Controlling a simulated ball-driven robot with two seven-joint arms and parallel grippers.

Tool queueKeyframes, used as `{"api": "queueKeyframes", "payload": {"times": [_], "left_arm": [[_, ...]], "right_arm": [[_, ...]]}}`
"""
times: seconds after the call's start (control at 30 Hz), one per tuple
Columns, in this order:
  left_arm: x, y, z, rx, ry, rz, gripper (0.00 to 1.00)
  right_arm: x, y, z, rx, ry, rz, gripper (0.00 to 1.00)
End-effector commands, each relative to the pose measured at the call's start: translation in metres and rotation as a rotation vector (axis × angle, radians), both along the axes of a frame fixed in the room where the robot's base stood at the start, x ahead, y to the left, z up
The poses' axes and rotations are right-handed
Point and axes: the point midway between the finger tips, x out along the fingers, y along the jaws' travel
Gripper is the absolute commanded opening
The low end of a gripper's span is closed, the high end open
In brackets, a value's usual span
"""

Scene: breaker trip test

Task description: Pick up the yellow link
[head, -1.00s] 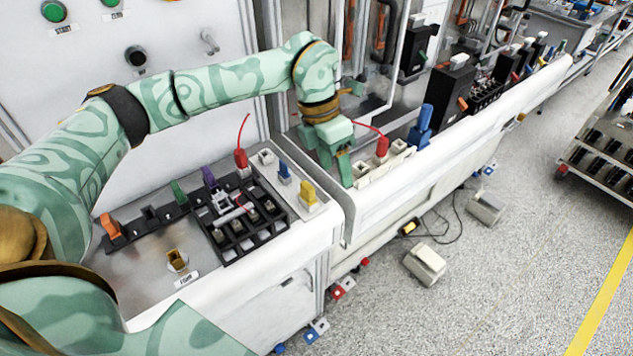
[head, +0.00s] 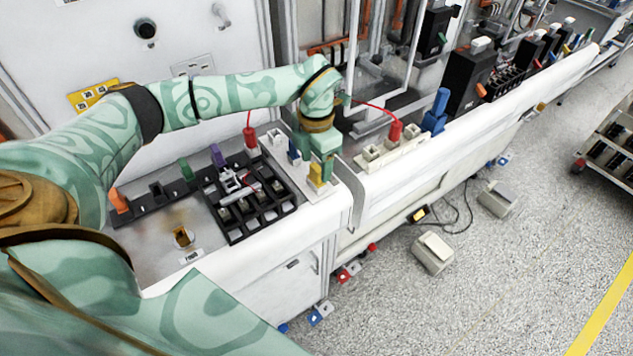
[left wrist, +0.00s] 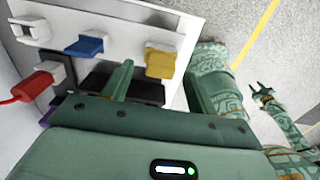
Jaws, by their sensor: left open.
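The yellow link (head: 316,175) sits on a white socket strip (head: 322,194) at the right front corner of the bench, partly hidden by my left gripper in the head view. My left gripper (head: 313,158) is open, with its fingers pointing down close above and around it. In the left wrist view, the yellow link (left wrist: 160,63) lies between the two open fingers (left wrist: 160,82), near their tips. I cannot tell whether they touch it. My right gripper (left wrist: 261,92) shows small and far off in the left wrist view; its jaws are too small to judge.
A black rack (head: 248,205) lies to the left. Another white strip (head: 388,150) with a red plug (head: 395,132) is to the right.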

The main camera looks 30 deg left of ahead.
Motion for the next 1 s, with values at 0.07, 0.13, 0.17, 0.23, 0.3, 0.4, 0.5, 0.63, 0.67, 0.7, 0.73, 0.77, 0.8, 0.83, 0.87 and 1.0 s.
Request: {"api": "queueKeyframes", "payload": {"times": [0.07, 0.13, 0.17, 0.23, 0.3, 0.4, 0.5, 0.63, 0.67, 0.7, 0.73, 0.77, 0.8, 0.83, 0.87, 1.0], "left_arm": [[0.0, -0.001, -0.016, -0.001, 0.004, 0.0, 0.58], [0.0, -0.001, -0.025, 0.0, 0.002, 0.0, 0.58], [0.001, -0.001, -0.027, -0.001, 0.001, 0.0, 0.58], [0.001, 0.0, -0.03, -0.001, 0.0, 0.0, 0.58], [0.001, 0.0, -0.03, 0.0, 0.0, 0.0, 0.58], [0.001, 0.0, -0.03, 0.0, 0.0, 0.0, 0.58], [0.001, 0.0, -0.03, 0.0, 0.0, 0.0, 0.39], [0.001, 0.0, -0.03, 0.0, 0.0, -0.001, 0.08], [0.001, 0.0, -0.03, 0.0, 0.0, -0.001, 0.08], [0.001, -0.001, -0.03, 0.0, 0.0, -0.001, 0.08], [0.001, -0.001, -0.03, 0.0, 0.0, -0.001, 0.08], [0.001, -0.001, -0.03, 0.0, 0.0, -0.001, 0.08], [0.001, -0.001, -0.03, 0.0, 0.0, -0.001, 0.08], [0.001, -0.001, -0.03, 0.0, 0.0, -0.001, 0.08], [0.001, -0.001, -0.029, 0.0, 0.0, -0.001, 0.08], [0.001, 0.0, -0.024, 0.0, -0.002, -0.001, 0.08]], "right_arm": [[0.0, -0.001, -0.002, -0.001, 0.001, 0.001, 0.36], [0.0, -0.002, -0.003, -0.002, 0.0, 0.001, 0.36], [0.0, -0.002, -0.003, -0.002, 0.0, 0.001, 0.36], [0.0, -0.003, -0.004, -0.003, 0.0, 0.002, 0.36], [0.0, -0.003, -0.003, -0.003, 0.0, 0.002, 0.36], [0.0, -0.003, -0.003, -0.003, 0.0, 0.002, 0.36], [0.0, -0.003, -0.003, -0.003, 0.0, 0.002, 0.36], [0.0, -0.003, -0.003, -0.003, 0.0, 0.001, 0.36], [0.0, -0.003, -0.003, -0.003, 0.0, 0.001, 0.36], [0.0, -0.003, -0.003, -0.003, 0.0, 0.001, 0.36], [0.0, -0.003, -0.003, -0.003, 0.0, 0.001, 0.36], [0.0, -0.003, -0.003, -0.003, 0.0, 0.001, 0.36], [0.0, -0.003, -0.003, -0.003, 0.0, 0.001, 0.36], [0.0, -0.003, -0.003, -0.003, 0.0, 0.001, 0.36], [0.0, -0.003, -0.003, -0.003, 0.0, 0.001, 0.36], [0.0, -0.003, -0.003, -0.003, 0.0, 0.001, 0.36]]}}
